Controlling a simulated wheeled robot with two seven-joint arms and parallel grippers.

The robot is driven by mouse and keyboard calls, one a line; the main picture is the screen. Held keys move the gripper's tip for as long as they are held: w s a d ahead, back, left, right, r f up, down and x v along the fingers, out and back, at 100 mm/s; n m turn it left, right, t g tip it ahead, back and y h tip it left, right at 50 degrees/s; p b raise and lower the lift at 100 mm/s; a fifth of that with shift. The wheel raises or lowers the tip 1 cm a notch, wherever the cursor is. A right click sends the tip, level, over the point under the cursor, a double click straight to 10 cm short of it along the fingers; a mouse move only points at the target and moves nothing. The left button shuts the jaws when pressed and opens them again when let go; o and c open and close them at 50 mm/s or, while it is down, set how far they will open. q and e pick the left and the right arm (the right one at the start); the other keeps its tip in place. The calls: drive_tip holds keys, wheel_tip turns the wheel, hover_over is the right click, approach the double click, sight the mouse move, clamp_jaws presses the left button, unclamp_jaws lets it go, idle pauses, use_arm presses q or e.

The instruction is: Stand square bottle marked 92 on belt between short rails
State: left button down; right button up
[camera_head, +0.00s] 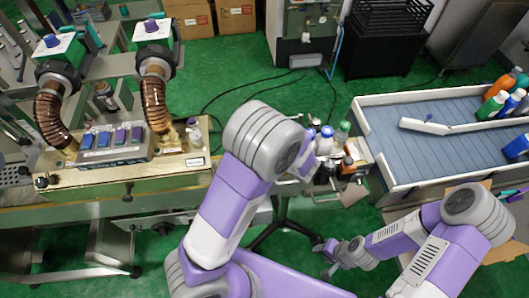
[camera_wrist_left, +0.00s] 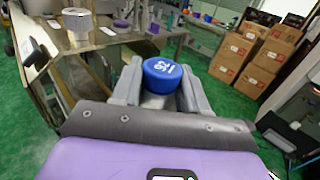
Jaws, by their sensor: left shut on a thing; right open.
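In the left wrist view, a bottle with a round blue cap (camera_wrist_left: 163,72) stands between my left gripper's fingers (camera_wrist_left: 160,85). White marks on the cap look like an upside-down 92; the bottle's body is mostly hidden below the cap. My left gripper is shut on it. My right gripper (camera_head: 330,250) is open and empty, low near the centre right.
A machine bench (camera_head: 100,180) with brown hoses stands at the left. A small cart (camera_head: 352,192) holds several bottles behind my left arm. More bottles (camera_head: 505,95) stand at the belt's far right. A metal table (camera_wrist_left: 90,45) and stacked cartons (camera_wrist_left: 255,55) show in the wrist view.

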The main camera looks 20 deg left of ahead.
use_arm(q)
wheel_tip(320, 180, down, 3)
drive_tip(key=shift+w+f+b, duration=0.1)
drive_tip(key=shift+w+b, duration=0.05)
drive_tip(key=shift+b, duration=0.15)
drive_tip(key=shift+f+b, duration=0.45)
drive_tip(key=shift+f, duration=1.7)
drive_tip(key=shift+f, duration=0.1)
drive_tip(key=c, duration=0.6)
unclamp_jaws()
